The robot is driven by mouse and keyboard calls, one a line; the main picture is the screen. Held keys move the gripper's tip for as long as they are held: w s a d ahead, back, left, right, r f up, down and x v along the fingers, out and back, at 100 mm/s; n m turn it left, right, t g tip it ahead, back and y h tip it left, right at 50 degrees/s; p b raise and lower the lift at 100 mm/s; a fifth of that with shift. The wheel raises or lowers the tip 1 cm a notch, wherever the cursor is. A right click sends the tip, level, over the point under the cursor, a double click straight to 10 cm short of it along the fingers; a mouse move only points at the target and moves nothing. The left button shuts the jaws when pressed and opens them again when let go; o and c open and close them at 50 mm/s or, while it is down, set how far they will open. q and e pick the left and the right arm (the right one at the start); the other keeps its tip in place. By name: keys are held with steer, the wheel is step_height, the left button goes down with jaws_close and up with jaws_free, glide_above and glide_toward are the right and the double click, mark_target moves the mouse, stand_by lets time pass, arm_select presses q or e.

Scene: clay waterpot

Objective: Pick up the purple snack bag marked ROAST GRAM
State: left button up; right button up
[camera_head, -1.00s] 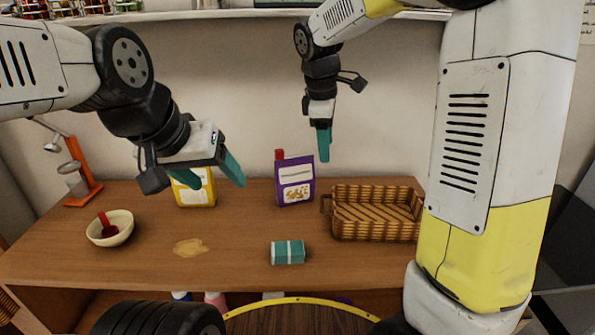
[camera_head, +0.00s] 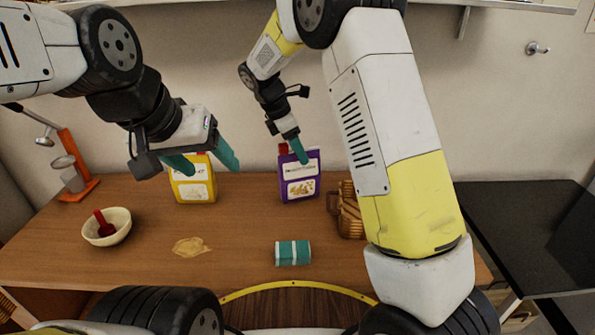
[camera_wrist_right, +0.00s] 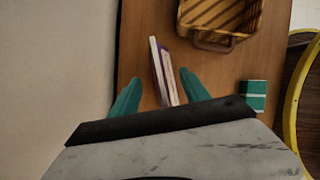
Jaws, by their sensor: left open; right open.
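The purple snack bag (camera_head: 299,179) stands upright at the back of the wooden table, with a white label and a red piece at its top. In the right wrist view the bag (camera_wrist_right: 166,72) is seen from above as a thin strip between the fingers. My right gripper (camera_head: 297,150) is open above the bag and overlaps its upper part in the head view; its teal fingers (camera_wrist_right: 158,88) lie either side of the bag. Whether they touch it I cannot tell. My left gripper (camera_head: 205,160) is open and empty, in front of the yellow bag's top.
A yellow bag (camera_head: 193,186) stands left of the purple one. A wicker basket (camera_head: 348,212) is to its right, partly hidden by my right arm. A teal box (camera_head: 293,253), a bowl (camera_head: 118,222) with a red scoop and a tan spill (camera_head: 191,246) lie nearer.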

mark_target(299, 174)
steer(key=x, duration=0.3)
steer(key=shift+s+d+f, duration=0.1)
steer(key=shift+d+f, duration=0.1)
steer(key=shift+f, duration=0.05)
jaws_close()
stand_by(1.2)
